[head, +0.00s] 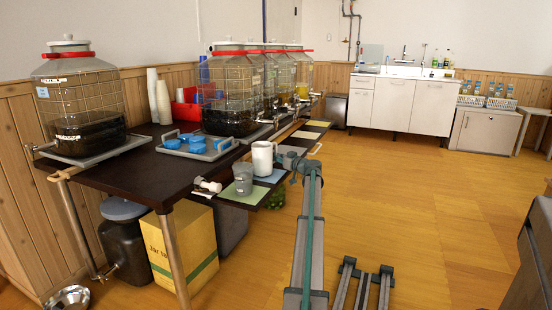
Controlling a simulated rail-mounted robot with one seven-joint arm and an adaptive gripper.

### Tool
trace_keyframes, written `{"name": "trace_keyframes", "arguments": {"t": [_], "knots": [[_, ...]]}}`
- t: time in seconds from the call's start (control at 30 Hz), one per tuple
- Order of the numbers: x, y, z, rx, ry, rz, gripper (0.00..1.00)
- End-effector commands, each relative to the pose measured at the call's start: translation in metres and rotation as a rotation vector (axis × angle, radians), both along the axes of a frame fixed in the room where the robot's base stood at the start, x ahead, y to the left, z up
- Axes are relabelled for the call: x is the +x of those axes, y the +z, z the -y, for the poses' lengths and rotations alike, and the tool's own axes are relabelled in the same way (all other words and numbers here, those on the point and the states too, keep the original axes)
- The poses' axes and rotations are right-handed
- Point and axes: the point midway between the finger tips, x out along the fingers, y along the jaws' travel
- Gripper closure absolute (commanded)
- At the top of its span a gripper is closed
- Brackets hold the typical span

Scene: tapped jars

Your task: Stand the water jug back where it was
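A white jug (262,158) stands upright by the front edge of the dark table, above a pale blue mat (273,177); I cannot tell whether it touches the mat. It is the likeliest water jug, but no label shows. My gripper (287,160) is at the far end of my arm, close to the jug's right, handle side. The fingers are too small and overlapped to show whether they grip the handle or are open.
A translucent grey cup (243,178) stands left of the jug on a green mat (231,194). Large tapped jars (228,95) line the table behind, and another jar (80,100) stands at the left. A grey tray (168,150) holds blue cups.

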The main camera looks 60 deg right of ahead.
Motion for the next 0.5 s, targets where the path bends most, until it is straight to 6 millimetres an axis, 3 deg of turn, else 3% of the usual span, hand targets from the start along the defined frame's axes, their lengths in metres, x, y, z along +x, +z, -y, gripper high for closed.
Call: {"name": "trace_keyframes", "arguments": {"t": [0.5], "knots": [[0.0000, -0.0045, 0.0000, 0.002, 0.000, 0.002, 1.00]]}}
